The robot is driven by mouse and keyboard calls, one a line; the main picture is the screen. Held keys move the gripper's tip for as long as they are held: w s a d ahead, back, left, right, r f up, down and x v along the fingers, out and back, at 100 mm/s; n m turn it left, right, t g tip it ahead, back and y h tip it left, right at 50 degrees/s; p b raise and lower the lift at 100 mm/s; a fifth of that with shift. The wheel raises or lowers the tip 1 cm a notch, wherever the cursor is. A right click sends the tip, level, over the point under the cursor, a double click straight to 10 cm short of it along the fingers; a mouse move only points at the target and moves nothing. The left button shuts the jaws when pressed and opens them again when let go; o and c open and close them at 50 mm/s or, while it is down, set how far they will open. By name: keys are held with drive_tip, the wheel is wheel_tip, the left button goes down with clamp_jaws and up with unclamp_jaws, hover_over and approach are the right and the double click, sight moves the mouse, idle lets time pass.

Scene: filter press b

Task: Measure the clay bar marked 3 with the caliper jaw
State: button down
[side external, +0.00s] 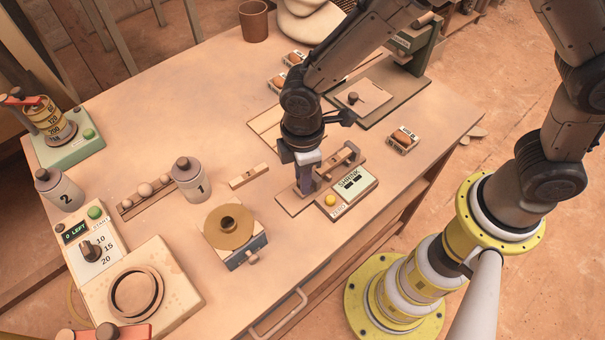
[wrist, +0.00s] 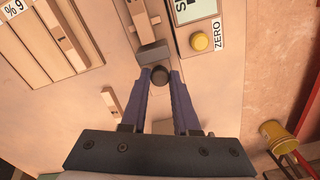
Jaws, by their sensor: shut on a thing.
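The caliper (side external: 295,203) is a low wooden gauge with a readout beside it; its display (side external: 353,183) is too small to read. My gripper (side external: 307,190) points down at its near end. In the wrist view my gripper (wrist: 160,80) is shut on the dark round knob (wrist: 161,76) of the caliper jaw (wrist: 152,54). A brown piece (wrist: 138,18), perhaps a clay bar, lies just beyond the jaw; no number shows on it. A small clay bar (side external: 249,176) lies left of the caliper, also in the wrist view (wrist: 111,104); its mark is unreadable.
A yellow ZERO button (side external: 331,200) sits close right of my gripper. A slotted tray (wrist: 30,55) holds another bar (wrist: 69,35). The table's front edge is near.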

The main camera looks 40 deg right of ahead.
idle(0.3)
drive_tip(key=shift+a, duration=0.9)
drive_tip(key=c, duration=0.7)
unclamp_jaws()
drive_tip(key=shift+o, duration=0.2)
wheel_tip(320, 180, up, 14)
drive_tip(key=shift+f, duration=0.1)
